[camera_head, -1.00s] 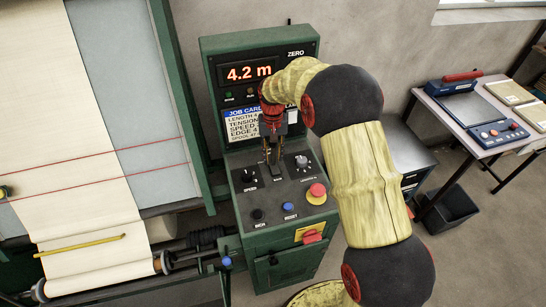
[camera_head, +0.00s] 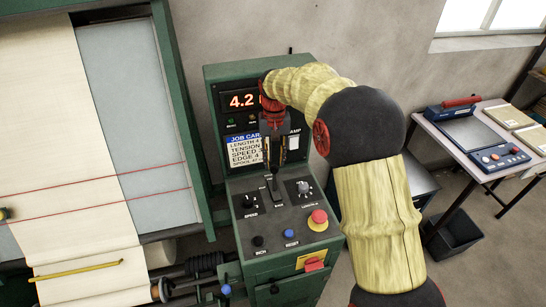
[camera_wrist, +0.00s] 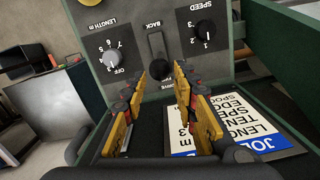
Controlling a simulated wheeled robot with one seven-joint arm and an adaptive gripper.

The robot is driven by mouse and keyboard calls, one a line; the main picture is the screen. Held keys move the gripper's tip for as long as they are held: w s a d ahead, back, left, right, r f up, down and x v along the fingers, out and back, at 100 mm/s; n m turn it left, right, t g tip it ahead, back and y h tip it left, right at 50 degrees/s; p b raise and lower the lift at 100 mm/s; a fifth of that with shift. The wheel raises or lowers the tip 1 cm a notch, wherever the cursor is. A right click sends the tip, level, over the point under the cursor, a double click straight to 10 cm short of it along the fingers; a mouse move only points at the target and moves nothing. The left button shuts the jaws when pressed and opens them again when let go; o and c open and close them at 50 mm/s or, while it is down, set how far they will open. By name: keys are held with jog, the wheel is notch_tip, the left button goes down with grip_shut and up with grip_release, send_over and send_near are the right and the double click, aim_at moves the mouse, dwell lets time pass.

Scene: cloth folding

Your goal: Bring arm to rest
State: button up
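My gripper (camera_head: 273,158) hangs fingers-down in front of the job card (camera_head: 242,148), above the sloped control panel of the green console. In the wrist view, its two yellow fingers (camera_wrist: 161,77) are apart with nothing between them. The black lever (camera_head: 272,186) marked BACK stands just below the fingertips. It also shows beyond them in the wrist view (camera_wrist: 157,68), apart from the fingers as far as I can tell. My arm reaches in from the lower right, bent over the console's right side.
The panel carries a speed knob (camera_head: 249,201), a length knob (camera_head: 303,188), a blue reset button (camera_head: 290,233) and a red stop button (camera_head: 319,216). The display (camera_head: 241,100) is partly covered by my arm. Cream cloth (camera_head: 60,170) lies at left. A side table (camera_head: 440,121) stands at right.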

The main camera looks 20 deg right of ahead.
jog(key=s+r+n+t+b, duration=0.1)
jog(key=s+r+t+b, duration=0.1)
jog(key=s+r, duration=0.5)
jog(key=s+r+t+b, duration=0.1)
jog(key=s+r, duration=0.3)
jog(key=s, duration=0.5)
jog(key=s+f+n+t+b, duration=0.1)
jog(key=s+f+t+b, duration=0.2)
jog(key=s, duration=1.5)
jog(key=shift+f, duration=0.2)
jog(key=shift+w, duration=0.1)
